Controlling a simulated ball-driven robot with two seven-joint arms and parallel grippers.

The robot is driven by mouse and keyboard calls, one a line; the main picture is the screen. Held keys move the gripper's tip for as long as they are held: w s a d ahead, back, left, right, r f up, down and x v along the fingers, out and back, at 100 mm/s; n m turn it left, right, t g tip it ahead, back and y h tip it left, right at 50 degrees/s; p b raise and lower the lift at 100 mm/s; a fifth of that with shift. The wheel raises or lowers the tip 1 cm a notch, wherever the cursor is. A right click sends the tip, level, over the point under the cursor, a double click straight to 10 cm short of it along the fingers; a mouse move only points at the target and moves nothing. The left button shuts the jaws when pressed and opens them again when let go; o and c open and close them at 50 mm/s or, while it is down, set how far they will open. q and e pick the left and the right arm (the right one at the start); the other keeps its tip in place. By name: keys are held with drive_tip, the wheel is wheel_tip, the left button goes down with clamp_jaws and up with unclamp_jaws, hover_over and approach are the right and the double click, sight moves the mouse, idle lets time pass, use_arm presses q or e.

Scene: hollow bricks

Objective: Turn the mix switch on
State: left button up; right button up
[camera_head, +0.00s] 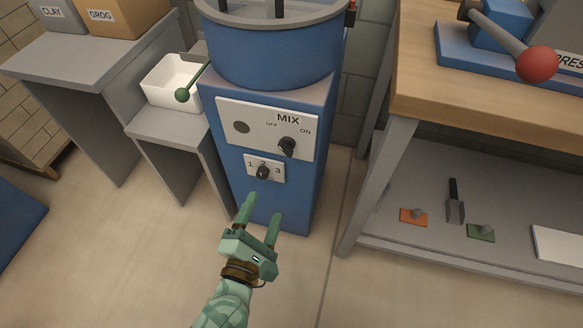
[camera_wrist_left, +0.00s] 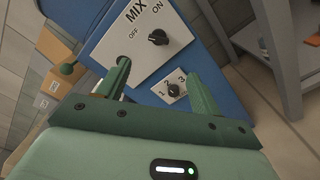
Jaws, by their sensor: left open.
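The MIX switch is a black knob (camera_head: 287,147) on a white panel (camera_head: 225,117) marked OFF and ON, on the front of a blue mixer (camera_head: 300,190). It also shows in the left wrist view (camera_wrist_left: 158,37). I cannot tell for sure which label its pointer faces. Below it is a smaller plate with a black dial (camera_head: 262,172) marked 1, 2, 3. My left gripper (camera_head: 262,206) is open and empty, in front of and below the panel, apart from the knob. In the left wrist view its fingers (camera_wrist_left: 157,70) spread below the knob. My right gripper is not in view.
A dark round spot (camera_head: 241,127) sits left of the knob. A white bin (camera_head: 172,84) and a green-balled lever (camera_head: 182,94) are left of the mixer. A wooden bench (camera_head: 480,110) with a red-balled press lever (camera_head: 536,64) stands right. The floor around my gripper is clear.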

sight(286, 152)
use_arm(q)
drive_tip(key=b+x, duration=0.2)
drive_tip(key=x, duration=1.3)
drive_tip(key=shift+b, duration=0.4)
drive_tip(key=shift+w+d, duration=0.2)
drive_tip(key=shift+w, duration=0.35)
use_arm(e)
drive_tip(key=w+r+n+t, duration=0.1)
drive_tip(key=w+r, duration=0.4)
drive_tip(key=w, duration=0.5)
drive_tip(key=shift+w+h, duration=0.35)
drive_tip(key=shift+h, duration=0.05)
use_arm(q)
drive_tip(key=c, duration=1)
